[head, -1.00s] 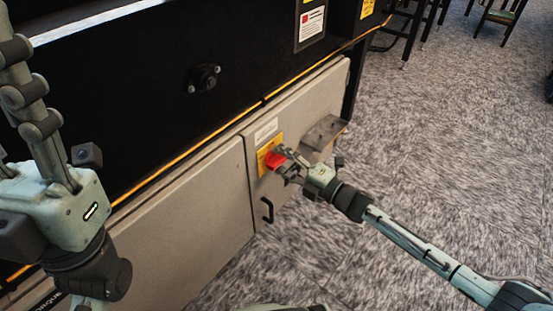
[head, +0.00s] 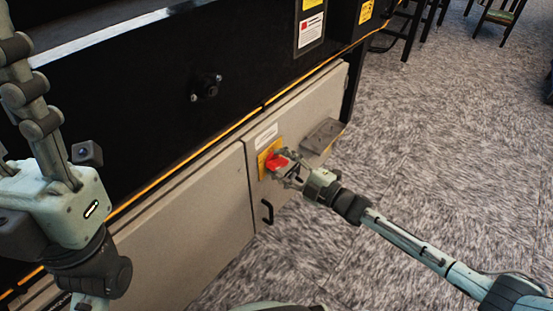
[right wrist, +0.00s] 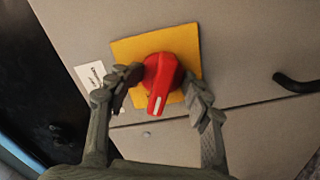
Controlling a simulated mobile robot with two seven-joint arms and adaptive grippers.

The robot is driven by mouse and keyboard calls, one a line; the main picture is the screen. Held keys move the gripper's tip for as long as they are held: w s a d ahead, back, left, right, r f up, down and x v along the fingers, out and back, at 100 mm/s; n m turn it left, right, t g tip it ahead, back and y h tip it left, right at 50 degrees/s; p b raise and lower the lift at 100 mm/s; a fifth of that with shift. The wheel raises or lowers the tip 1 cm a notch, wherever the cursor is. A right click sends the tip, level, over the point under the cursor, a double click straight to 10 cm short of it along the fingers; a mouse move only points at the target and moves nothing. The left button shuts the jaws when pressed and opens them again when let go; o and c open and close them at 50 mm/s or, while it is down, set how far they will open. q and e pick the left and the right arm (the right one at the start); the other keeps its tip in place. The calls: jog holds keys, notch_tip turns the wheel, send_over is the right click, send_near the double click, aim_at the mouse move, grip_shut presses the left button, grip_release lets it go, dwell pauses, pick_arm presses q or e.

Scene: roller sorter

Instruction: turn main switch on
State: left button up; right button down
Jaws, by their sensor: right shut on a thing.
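The main switch is a red rotary knob (head: 276,163) on a yellow plate (head: 263,155), on the grey cabinet front. In the right wrist view the knob (right wrist: 163,68) sits on its yellow plate (right wrist: 126,49), with a white mark at its lower end. My right gripper (head: 284,164) is at the knob and shut on it; in the right wrist view its fingers (right wrist: 162,86) are on either side of the knob. My left gripper (head: 28,95) is partly in view at the left edge, away from the switch; its fingertips are out of frame.
A black door handle (head: 267,211) is below the switch and a grey box-like ledge (head: 323,134) juts out to its right. A white label (head: 266,134) is above the plate. A black round fitting (head: 206,85) sits on the dark panel. Carpet floor (head: 440,150) to the right is open.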

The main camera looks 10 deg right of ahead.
jog(key=m+p, duration=0.1)
jog(key=m, duration=0.4)
jog(key=shift+a+p, duration=0.2)
jog(key=shift+p, duration=0.1)
jog(key=m+p, duration=0.1)
jog(key=m, duration=0.2)
jog(key=shift+m, duration=0.3)
jog(key=m, duration=0.3)
jog(key=shift+m, duration=0.4)
jog(key=shift+a+m, duration=0.1)
jog(key=shift+m, duration=0.9)
jog(key=c, duration=1.4)
grip_release()
jog(key=shift+r, duration=0.1)
jog(key=shift+c, duration=0.2)
